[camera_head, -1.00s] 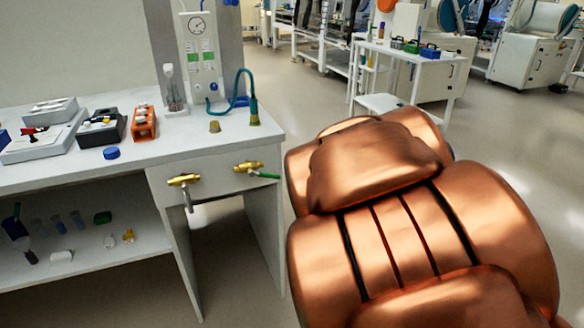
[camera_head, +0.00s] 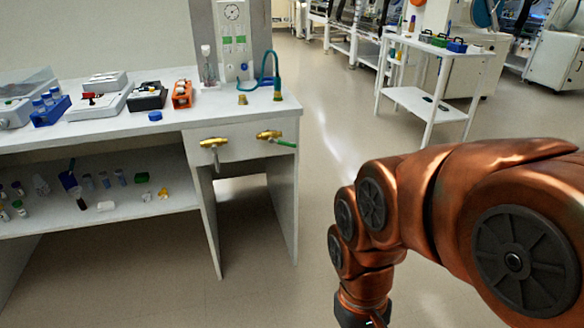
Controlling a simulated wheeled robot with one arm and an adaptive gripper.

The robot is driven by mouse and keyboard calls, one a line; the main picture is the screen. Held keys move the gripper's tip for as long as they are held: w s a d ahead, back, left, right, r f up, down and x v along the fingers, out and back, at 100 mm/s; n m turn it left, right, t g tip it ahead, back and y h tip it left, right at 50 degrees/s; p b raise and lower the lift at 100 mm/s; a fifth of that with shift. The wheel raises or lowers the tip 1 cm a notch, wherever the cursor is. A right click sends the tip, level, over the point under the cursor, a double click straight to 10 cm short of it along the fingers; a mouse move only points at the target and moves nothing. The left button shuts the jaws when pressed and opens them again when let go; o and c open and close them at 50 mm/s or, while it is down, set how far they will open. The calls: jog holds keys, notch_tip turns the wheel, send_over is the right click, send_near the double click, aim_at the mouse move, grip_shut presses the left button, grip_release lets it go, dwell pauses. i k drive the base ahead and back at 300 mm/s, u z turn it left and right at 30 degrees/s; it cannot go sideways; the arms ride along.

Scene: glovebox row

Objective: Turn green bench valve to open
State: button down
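The green bench valve (camera_head: 283,143) is on the front panel of the white bench, at its right end. It has a brass body (camera_head: 268,135) and a green lever that points right and slightly down. A second brass valve (camera_head: 214,143) sits to its left, with a grey lever hanging down. My copper arm reaches in from the right, well to the right of the valves and apart from them. Its lower end runs to the bottom edge of the picture. My gripper's fingers do not show.
The white bench (camera_head: 60,150) carries several racks and boxes, a blue cap (camera_head: 155,116) and a gauge panel (camera_head: 234,35) with a teal hose (camera_head: 265,75). Its lower shelf holds small bottles. A white cart (camera_head: 420,105) stands behind right. Floor between is clear.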

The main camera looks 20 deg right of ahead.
aim_at(271, 140)
jog(key=z, duration=0.05)
jog(key=k, duration=0.65)
jog(key=u, duration=0.85)
jog(key=i, duration=1.4)
jog(key=z, duration=0.2)
